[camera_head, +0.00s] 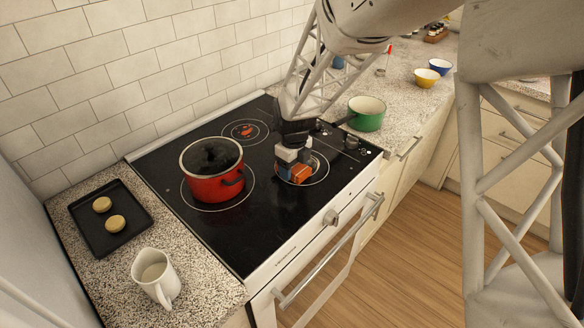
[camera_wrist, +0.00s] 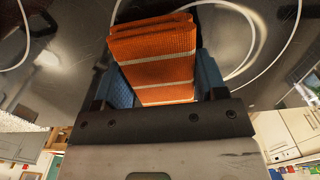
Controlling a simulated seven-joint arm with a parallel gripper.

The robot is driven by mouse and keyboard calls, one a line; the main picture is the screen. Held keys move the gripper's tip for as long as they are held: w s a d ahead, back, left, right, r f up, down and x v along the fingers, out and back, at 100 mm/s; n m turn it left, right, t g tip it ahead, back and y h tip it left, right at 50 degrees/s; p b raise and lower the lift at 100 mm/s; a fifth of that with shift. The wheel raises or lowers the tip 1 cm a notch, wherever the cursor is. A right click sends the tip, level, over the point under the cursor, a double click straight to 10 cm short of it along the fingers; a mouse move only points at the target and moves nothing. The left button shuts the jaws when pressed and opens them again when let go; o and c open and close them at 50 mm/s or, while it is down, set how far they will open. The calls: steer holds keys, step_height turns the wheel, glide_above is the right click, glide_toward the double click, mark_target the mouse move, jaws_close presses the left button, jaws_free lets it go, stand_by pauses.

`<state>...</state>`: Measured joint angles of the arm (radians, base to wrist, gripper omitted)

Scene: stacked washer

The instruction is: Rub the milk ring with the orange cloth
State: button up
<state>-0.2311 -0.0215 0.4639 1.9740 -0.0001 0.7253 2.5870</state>
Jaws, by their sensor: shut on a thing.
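My gripper (camera_head: 292,160) is over the right front part of the black cooktop (camera_head: 250,232). It is shut on the folded orange cloth (camera_head: 299,175), which hangs down at or just above the glass; I cannot tell whether they touch. In the wrist view the cloth (camera_wrist: 155,55), with pale stripes, sits between the blue finger pads. A pale ring (camera_head: 326,173) surrounds the spot under the cloth, partly hidden by gripper and cloth. Several similar pale rings mark the burners, so I cannot tell which is the milk ring. Pale arcs (camera_wrist: 252,32) show in the wrist view too.
A red pot (camera_head: 212,186) stands left of my gripper on the cooktop. A green pan (camera_head: 366,115) stands on the counter at the right. A white mug (camera_head: 155,287) and a black tray (camera_head: 82,231) with two round pieces lie left. Oven knobs line the front edge.

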mark_target(314, 158)
steer(key=shift+w+d+r, duration=0.25)
steer(key=shift+d+r, duration=0.05)
steer(key=shift+r, duration=0.1)
steer(key=shift+w+d+f, duration=0.2)
steer(key=shift+w+d, duration=0.8)
steer(key=shift+w, duration=0.05)
steer(key=shift+w+d+r, duration=0.25)
steer(key=shift+w+d, duration=0.3)
steer(key=shift+w+d+f, duration=0.15)
steer(key=shift+w+d, duration=0.6)
steer(key=shift+w+d+f, duration=0.15)
steer(key=shift+w+d, duration=0.55)
step_height(314, 158, up, 8)
steer(key=shift+f, duration=0.1)
